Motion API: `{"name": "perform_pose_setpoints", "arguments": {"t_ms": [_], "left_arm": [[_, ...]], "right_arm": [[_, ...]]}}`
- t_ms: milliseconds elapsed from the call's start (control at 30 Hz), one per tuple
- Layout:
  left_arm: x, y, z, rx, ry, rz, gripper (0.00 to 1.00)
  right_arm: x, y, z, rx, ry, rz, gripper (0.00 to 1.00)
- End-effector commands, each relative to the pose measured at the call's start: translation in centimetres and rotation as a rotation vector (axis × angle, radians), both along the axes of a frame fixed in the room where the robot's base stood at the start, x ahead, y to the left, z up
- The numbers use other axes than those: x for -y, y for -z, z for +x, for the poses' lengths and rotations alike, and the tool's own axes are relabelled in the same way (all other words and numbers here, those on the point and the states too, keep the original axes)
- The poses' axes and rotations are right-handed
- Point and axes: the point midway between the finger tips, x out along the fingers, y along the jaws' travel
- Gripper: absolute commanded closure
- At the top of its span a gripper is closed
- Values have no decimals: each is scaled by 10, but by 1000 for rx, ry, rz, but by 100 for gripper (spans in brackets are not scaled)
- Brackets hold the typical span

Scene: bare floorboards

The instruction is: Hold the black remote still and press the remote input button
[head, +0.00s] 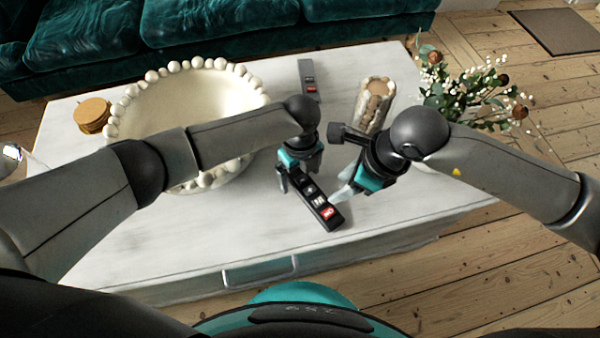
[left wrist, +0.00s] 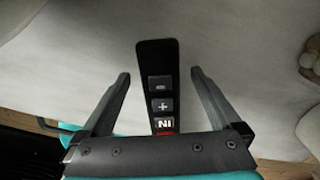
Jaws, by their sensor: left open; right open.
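The black remote (head: 317,200) lies on the white table near its front edge. It has minus, plus and IN buttons and a red one at its near end. My left gripper (head: 298,178) is open above the remote. In the left wrist view the remote (left wrist: 157,62) lies between the spread fingers (left wrist: 160,76), with gaps on both sides; its red end is partly hidden by the gripper body. My right gripper (head: 350,194) is open, its fingertips pointing down close to the remote's right side near the red button. I cannot tell whether they touch it.
A large beaded bowl (head: 150,105) stands left, partly behind my left arm, beside stacked coasters (head: 92,114). A grey remote (head: 308,72) lies at the back. A glass jar (head: 374,105) and a flower arrangement (head: 470,88) stand right. The table (head: 230,235) is clear in front.

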Motion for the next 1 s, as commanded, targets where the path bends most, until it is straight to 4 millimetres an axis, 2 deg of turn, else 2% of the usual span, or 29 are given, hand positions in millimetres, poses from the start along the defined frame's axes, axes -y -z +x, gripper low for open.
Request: {"name": "perform_pose_setpoints", "arguments": {"t_ms": [233,1000], "left_arm": [[0,1,0,0,0,0,4],[0,0,0,0,-1,0,90]], "right_arm": [[0,0,0,0,0,0,50],[0,0,0,0,0,0,50]]}}
